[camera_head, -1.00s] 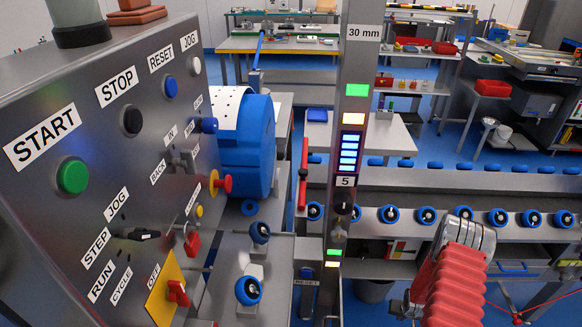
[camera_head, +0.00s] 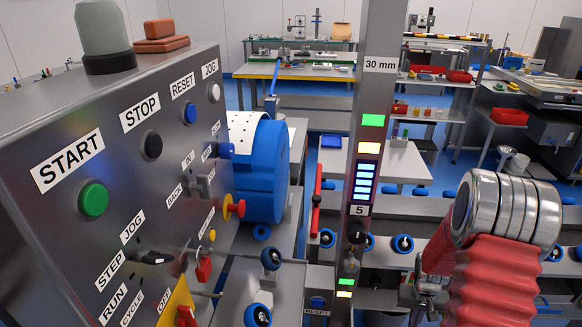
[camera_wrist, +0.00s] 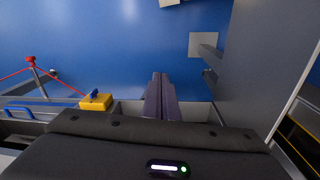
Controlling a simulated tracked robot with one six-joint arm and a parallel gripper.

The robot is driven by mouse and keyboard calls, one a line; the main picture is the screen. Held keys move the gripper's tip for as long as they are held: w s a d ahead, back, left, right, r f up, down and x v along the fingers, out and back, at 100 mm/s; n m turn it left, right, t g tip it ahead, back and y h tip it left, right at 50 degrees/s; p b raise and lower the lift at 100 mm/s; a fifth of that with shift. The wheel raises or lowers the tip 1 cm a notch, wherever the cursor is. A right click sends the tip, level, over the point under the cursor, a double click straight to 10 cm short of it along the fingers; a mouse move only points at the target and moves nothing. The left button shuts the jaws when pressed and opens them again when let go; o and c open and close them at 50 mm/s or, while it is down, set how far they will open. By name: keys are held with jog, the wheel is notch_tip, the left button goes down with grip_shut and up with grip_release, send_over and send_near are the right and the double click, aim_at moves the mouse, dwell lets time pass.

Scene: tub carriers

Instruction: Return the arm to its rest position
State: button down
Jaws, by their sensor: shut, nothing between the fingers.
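My arm, with a ribbed red sleeve and shiny metal rings, stands at the lower right in the head view. My gripper (camera_wrist: 160,82) shows in the wrist view as two dark fingers lying together, shut and empty. Beyond its tips is open blue floor (camera_wrist: 110,45). I cannot make out the fingers in the head view.
A grey control panel (camera_head: 140,215) with a green START button (camera_head: 93,199) fills the left. A metal post (camera_head: 374,110) stands mid-view, left of my arm. A roller conveyor (camera_head: 402,243) runs behind. A yellow box (camera_wrist: 97,102) shows in the wrist view.

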jog(key=s+a+r+n+t, duration=0.1)
jog(key=s+a+r+t, duration=0.1)
jog(key=s+a+r, duration=0.3)
jog(key=s+a+r+n+t, duration=0.1)
jog(key=s+a+r, duration=0.5)
jog(key=r, duration=1.4)
jog(key=s+a+r+n+t, duration=0.1)
jog(key=s+a+r, duration=0.5)
jog(key=a+r, duration=0.6)
jog(key=shift+s+a+r+n+t+y, duration=0.15)
jog(key=shift+a+r+n+t+y, duration=0.25)
jog(key=shift+r+t, duration=0.35)
